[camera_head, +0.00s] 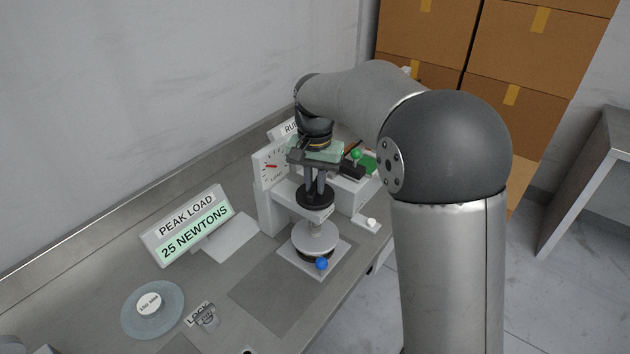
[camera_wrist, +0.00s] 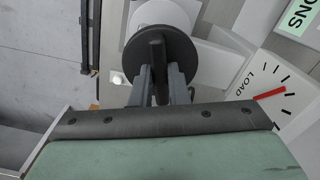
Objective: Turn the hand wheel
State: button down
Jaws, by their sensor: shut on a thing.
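The hand wheel (camera_head: 314,199) is a black disc on top of the small white press. It also shows in the wrist view (camera_wrist: 184,50), with a raised dark bar across its middle. My gripper (camera_head: 317,187) points straight down from above, and its two fingers are shut on that bar, one on each side, in the wrist view (camera_wrist: 160,83). The press's white load dial (camera_head: 271,167) with a red needle stands beside the wheel. Below the wheel are a spindle and a round pale platen (camera_head: 314,235). The wheel's far side is partly hidden by my fingers.
A sign (camera_head: 187,225) reading "PEAK LOAD 25 NEWTONS" stands left of the press. A blue ball knob (camera_head: 321,264) sits at the press base. A translucent disc (camera_head: 138,319) and a lock label (camera_head: 198,313) lie at the front left. Cardboard boxes (camera_head: 525,45) stand behind.

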aim_at(315, 185)
jog(key=c, duration=1.4)
grip_release()
notch_tip(315, 185, up, 18)
jog(key=shift+f, duration=0.25)
jog(key=s+d+f+n, duration=0.1)
jog(key=s+d+f, duration=0.4)
jog(key=s+f, duration=0.2)
jog(key=s+d+f+n, duration=0.1)
jog(key=s+d+f, duration=0.4)
jog(key=s, duration=0.7)
jog(key=s+d+f+n, duration=0.1)
jog(key=s+d+f, duration=0.4)
jog(key=s+f, duration=0.4)
jog(key=shift+s+d+t, duration=0.3)
jog(key=shift+s+t, duration=0.05)
jog(key=shift+t, duration=0.05)
jog(key=shift+f, duration=0.1)
